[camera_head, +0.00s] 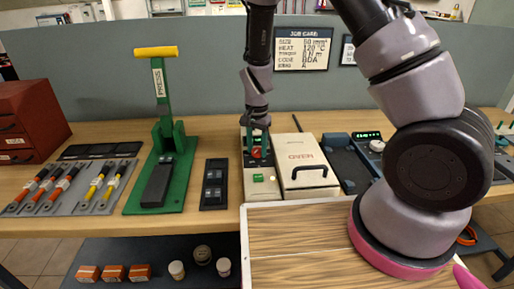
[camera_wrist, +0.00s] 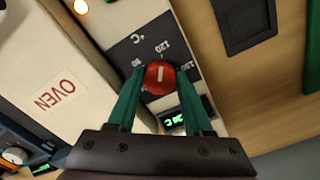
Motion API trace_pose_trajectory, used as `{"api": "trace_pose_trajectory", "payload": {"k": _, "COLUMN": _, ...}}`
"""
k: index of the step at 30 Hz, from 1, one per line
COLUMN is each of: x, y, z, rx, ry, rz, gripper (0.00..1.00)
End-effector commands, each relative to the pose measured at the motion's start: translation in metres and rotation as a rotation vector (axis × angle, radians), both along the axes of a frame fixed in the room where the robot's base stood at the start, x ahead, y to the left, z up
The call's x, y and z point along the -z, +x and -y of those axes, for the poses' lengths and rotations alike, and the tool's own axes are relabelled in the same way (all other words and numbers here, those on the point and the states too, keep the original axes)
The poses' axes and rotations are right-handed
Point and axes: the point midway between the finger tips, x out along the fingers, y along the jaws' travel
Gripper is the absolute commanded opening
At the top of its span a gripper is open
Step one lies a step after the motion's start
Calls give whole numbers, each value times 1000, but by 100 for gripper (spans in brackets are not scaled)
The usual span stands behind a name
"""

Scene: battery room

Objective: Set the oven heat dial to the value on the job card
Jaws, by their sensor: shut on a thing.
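The oven heat dial (camera_wrist: 159,88) is a red knob with a white pointer line. It sits on a dark scale plate (camera_wrist: 125,50) with 120 and other numbers around it. The line points roughly toward 120. My gripper (camera_wrist: 160,76) is shut on the dial, one green finger on each side. In the head view the dial (camera_head: 257,153) shows red below my gripper (camera_head: 257,144). A green display (camera_wrist: 173,121) beside the dial is partly covered; its digits end in "20 C". The job card (camera_head: 303,48) on the back panel reads HEAT 120 °C.
The oven's pale lid (camera_head: 306,163) with a black handle is right of the dial panel. A green press (camera_head: 165,150) with a yellow handle stands to the left. A dark two-switch box (camera_head: 214,184) lies between them. A small green button (camera_head: 258,178) is in front of the dial.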

Motion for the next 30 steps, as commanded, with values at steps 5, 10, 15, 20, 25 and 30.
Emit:
{"api": "trace_pose_trajectory", "payload": {"k": 5, "x": -1, "y": 2, "z": 0, "rx": 1, "ry": 2, "rz": 4, "gripper": 0}}
{"api": "trace_pose_trajectory", "payload": {"k": 10, "x": -1, "y": 2, "z": 0, "rx": 1, "ry": 2, "rz": 5, "gripper": 54}}
{"api": "trace_pose_trajectory", "payload": {"k": 15, "x": -1, "y": 1, "z": 0, "rx": 0, "ry": 0, "rz": 3, "gripper": 81}}
{"api": "trace_pose_trajectory", "payload": {"k": 20, "x": 0, "y": 1, "z": 0, "rx": 0, "ry": 0, "rz": 1, "gripper": 81}}
{"api": "trace_pose_trajectory", "payload": {"k": 25, "x": -9, "y": 1, "z": -1, "rx": -2, "ry": 2, "rz": 3, "gripper": 81}}
{"api": "trace_pose_trajectory", "payload": {"k": 30, "x": -39, "y": 1, "z": -2, "rx": -3, "ry": 4, "rz": 5, "gripper": 81}}
